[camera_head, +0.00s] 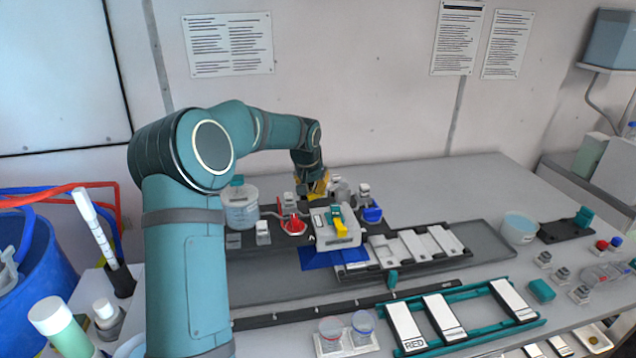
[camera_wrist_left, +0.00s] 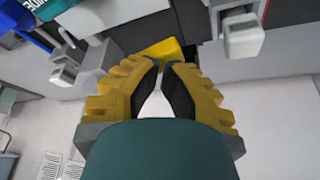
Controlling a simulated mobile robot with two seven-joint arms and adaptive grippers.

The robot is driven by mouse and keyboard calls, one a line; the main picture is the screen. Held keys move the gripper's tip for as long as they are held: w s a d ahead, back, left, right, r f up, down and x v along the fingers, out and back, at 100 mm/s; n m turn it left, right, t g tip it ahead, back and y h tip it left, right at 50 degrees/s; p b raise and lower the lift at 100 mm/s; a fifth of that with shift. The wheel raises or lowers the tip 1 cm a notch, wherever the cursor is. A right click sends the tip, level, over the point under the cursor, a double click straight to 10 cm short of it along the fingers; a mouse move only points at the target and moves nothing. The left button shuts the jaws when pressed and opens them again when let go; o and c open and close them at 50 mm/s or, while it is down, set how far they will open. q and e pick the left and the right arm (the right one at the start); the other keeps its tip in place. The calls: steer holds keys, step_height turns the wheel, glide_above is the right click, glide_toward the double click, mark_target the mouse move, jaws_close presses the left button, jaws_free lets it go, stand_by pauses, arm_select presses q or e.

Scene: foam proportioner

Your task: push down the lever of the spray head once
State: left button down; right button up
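My left gripper (camera_head: 318,186) reaches over the back of the table among several small dispensers. In the left wrist view its yellow fingers with black pads converge and their tips (camera_wrist_left: 167,66) meet, with nothing seen held. A yellow piece (camera_wrist_left: 163,49) lies just beyond the tips; I cannot tell whether they touch it. A grey spray head (camera_head: 340,190) stands close to the right of the gripper in the head view; a grey head also shows in the left wrist view (camera_wrist_left: 98,62). Its lever cannot be made out clearly. My right gripper is not in view.
A white box (camera_head: 325,238) with a green and yellow part stands in front of the gripper. The rear right table is clear.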

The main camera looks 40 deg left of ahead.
arm_select(q)
steer(key=shift+r+p, duration=2.6)
steer(key=shift+r, duration=1.2)
